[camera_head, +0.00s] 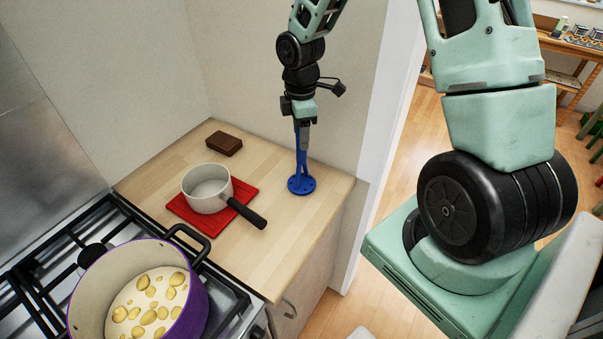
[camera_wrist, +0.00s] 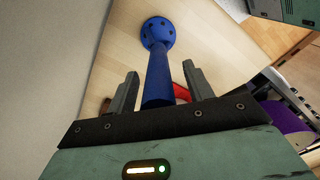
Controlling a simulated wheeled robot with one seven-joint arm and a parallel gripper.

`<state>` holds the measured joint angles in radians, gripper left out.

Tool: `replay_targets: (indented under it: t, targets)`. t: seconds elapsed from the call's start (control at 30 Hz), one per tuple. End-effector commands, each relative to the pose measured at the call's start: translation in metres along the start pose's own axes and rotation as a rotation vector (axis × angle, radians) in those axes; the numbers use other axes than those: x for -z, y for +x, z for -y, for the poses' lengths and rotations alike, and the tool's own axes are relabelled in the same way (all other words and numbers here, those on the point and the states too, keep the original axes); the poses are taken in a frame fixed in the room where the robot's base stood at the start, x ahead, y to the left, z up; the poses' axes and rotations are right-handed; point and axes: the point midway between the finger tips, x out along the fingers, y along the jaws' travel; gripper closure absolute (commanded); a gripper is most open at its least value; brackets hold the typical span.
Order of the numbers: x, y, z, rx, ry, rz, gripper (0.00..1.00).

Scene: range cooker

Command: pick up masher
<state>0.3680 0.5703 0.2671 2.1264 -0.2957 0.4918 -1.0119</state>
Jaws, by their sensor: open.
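The blue masher (camera_head: 301,178) stands upright on the wooden counter near its right edge, its round holed plate resting at the bottom. In the wrist view the masher (camera_wrist: 160,62) shows its plate at the top and its handle running down between my two fingers. My gripper (camera_head: 303,122) is above the counter at the top of the masher. In the wrist view my gripper (camera_wrist: 160,90) is open, with one grey finger on each side of the handle. I see a gap between the handle and each finger.
A white saucepan (camera_head: 206,190) with a black handle sits on a red mat (camera_head: 183,211) left of the masher. A brown block (camera_head: 224,143) lies behind it. A purple pot (camera_head: 190,312) of potatoes stands on the stove (camera_head: 25,277). A wall is close behind the masher.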

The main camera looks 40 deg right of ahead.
Motion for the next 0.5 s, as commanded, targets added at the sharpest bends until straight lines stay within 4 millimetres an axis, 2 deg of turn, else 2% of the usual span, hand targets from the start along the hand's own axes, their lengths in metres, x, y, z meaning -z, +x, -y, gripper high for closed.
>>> replay_targets:
  t: [0.1, 0.27, 0.5]
  targets:
    - [-0.0001, -0.0001, -0.0001, 0.0, 0.0, 0.0, 0.51]
    - [-0.0001, -0.0002, -0.0002, 0.0, 0.0, 0.0, 0.96]
    - [0.0, -0.0006, -0.0004, -0.001, 0.0, 0.0, 0.97]
